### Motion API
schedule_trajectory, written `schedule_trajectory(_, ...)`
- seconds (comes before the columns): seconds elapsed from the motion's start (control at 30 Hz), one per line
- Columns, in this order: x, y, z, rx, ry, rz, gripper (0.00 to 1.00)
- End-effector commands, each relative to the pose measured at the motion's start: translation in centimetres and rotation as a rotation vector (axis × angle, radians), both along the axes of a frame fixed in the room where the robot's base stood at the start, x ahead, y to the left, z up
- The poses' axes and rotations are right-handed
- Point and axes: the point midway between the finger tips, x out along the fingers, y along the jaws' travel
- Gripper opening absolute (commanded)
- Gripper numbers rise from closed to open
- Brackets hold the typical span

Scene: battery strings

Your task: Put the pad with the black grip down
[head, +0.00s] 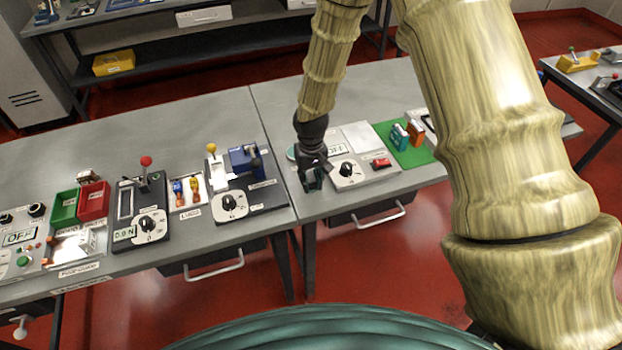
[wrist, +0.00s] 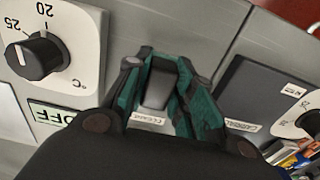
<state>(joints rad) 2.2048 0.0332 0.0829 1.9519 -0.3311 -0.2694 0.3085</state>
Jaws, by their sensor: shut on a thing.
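My gripper (head: 313,183) is at the front of the grey bench, just left of the panel with the OFF sign. In the wrist view its teal fingers (wrist: 158,88) are shut on a black grip (wrist: 157,91). The pad under the grip is mostly hidden by the fingers and wrist, so I cannot tell whether it touches the bench top (head: 315,215). A small white label (wrist: 147,119) shows just below the grip in the wrist view, its text not clearly readable.
The panel with a black dial (head: 347,170) and red switch (head: 381,162) stands close right of my gripper. A green mat (head: 421,157) lies beyond it. A dark-based device with a blue block (head: 243,160) stands to the left. Bare bench lies between.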

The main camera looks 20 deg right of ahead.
Motion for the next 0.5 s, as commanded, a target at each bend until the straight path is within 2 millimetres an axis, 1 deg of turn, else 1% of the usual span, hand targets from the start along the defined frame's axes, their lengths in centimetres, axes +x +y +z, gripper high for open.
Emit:
schedule_trajectory(0.1, -0.02, 0.00, -0.31, 0.000, 0.000, 0.000, 0.02)
schedule_trajectory(0.13, -0.01, 0.00, -0.31, 0.000, 0.000, 0.000, 0.26)
schedule_trajectory(0.23, -0.02, 0.00, -0.26, 0.000, 0.001, 0.000, 0.44)
schedule_trajectory(0.27, -0.02, 0.00, -0.26, 0.000, 0.001, 0.000, 0.46)
schedule_trajectory(0.5, -0.03, 0.01, -0.25, 0.000, 0.001, 0.000, 0.46)
